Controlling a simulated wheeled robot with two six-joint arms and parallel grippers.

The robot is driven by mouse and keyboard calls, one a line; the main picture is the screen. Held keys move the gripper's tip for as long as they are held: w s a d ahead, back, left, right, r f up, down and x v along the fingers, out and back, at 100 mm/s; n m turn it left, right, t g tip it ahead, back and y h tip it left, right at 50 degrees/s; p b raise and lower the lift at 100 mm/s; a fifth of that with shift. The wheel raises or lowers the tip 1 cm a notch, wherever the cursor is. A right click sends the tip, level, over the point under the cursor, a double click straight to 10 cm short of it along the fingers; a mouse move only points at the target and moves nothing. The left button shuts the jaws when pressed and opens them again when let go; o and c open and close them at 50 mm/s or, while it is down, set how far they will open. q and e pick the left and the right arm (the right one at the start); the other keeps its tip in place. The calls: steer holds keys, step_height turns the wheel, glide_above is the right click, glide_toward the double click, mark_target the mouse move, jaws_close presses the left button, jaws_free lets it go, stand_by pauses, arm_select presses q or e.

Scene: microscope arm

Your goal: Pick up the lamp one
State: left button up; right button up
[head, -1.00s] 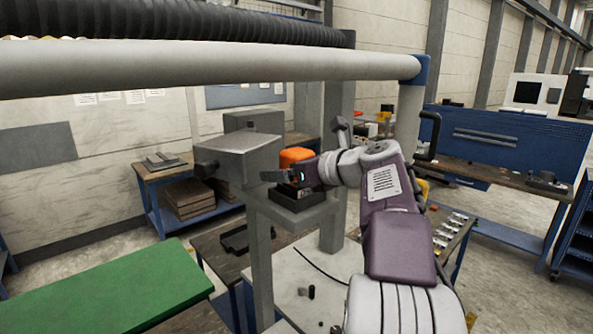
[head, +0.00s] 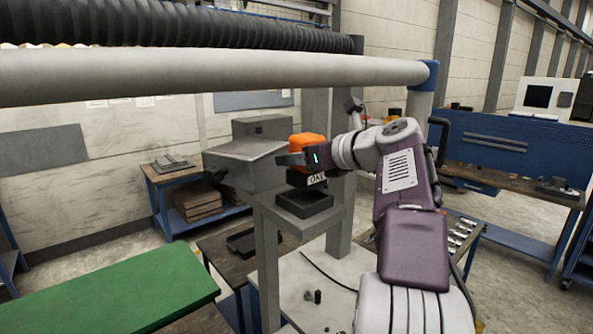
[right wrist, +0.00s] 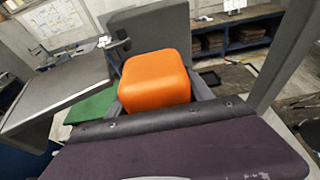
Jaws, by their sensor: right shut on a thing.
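The lamp one seems to be the block with an orange top (head: 308,143) and a black lower part with a white label. My right gripper (head: 303,162) is shut on it, side on, and holds it just above a black open-topped holder (head: 304,205) on a grey shelf. My left gripper is not in view.
A grey box-shaped housing (head: 243,163) stands close to the left of the block. A thick pale horizontal pipe (head: 200,75) crosses above. Grey posts (head: 342,222) stand around the shelf. A green-topped table (head: 110,285) lies at the lower left.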

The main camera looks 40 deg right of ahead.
mark_target(324, 139)
steer(key=s+d+r, duration=0.1)
steer(key=s+r, duration=0.1)
steer(key=s, duration=0.1)
steer(key=s+r, duration=0.2)
steer(key=s, duration=0.2)
steer(key=s+d+r+p, duration=0.1)
steer(key=s+r, duration=0.1)
steer(key=s, duration=0.1)
steer(key=shift+s+d+r, duration=0.15)
steer(key=shift+s+d, duration=0.15)
steer(key=shift+d, duration=0.05)
